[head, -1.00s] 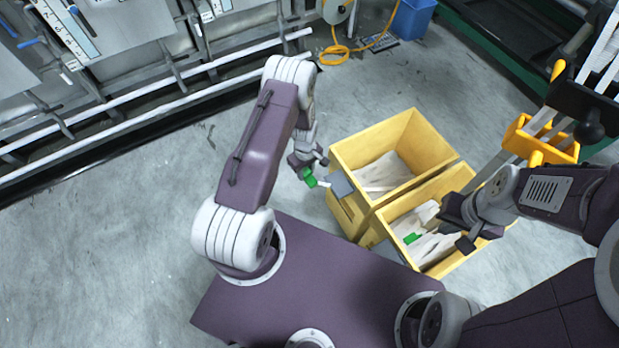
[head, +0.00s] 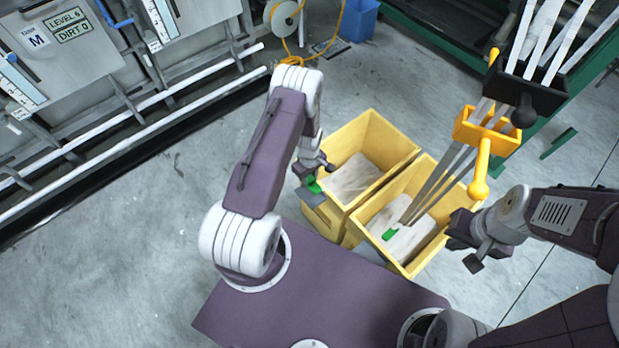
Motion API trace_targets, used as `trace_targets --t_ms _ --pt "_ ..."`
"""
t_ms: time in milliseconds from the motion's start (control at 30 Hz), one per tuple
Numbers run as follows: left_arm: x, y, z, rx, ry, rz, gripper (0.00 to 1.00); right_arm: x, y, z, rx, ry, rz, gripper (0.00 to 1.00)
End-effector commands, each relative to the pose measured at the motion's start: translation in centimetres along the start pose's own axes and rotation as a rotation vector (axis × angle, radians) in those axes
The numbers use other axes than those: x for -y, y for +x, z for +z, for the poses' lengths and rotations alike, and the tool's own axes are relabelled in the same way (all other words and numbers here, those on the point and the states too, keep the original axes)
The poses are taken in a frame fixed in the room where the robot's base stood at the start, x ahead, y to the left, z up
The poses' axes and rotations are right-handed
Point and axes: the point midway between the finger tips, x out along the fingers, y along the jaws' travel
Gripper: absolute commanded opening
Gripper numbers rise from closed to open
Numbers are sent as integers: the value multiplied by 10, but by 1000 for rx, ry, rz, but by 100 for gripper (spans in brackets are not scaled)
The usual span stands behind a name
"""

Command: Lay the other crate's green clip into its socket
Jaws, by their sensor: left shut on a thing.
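My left gripper (head: 314,172) is shut on a green clip (head: 314,187) and holds it beside the left yellow crate (head: 372,130), near that crate's left side. Another green clip (head: 389,234) lies on the pale webbing (head: 405,238) inside the right yellow crate (head: 425,172). My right gripper (head: 467,250) looks open and empty, at the right edge of the right crate. A small grey-blue flat piece (head: 366,212) shows near where the crates meet; I cannot tell what it is attached to. I cannot make out a socket.
A yellow frame (head: 487,130) with a rounded handle (head: 478,188) and a dark clamp (head: 530,92) carries grey-white straps down into the right crate. Pale webbing (head: 352,178) lies in the left crate. A blue bin (head: 348,18) and a reel (head: 285,16) stand behind. Floor at left is clear.

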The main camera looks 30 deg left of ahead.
Motion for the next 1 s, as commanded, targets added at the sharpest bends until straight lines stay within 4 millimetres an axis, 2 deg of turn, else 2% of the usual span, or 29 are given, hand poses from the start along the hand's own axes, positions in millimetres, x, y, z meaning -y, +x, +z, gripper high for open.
trace_targets --t_ms 33,700,1000 --pt "0 9 0 0 0 0 0 0 8 1 0 0 0 0" --pt "0 66 0 0 0 1 0 -1 55 6 0 0 0 0" --pt "0 75 0 -1 0 1 0 -1 62 6 0 0 0 0"
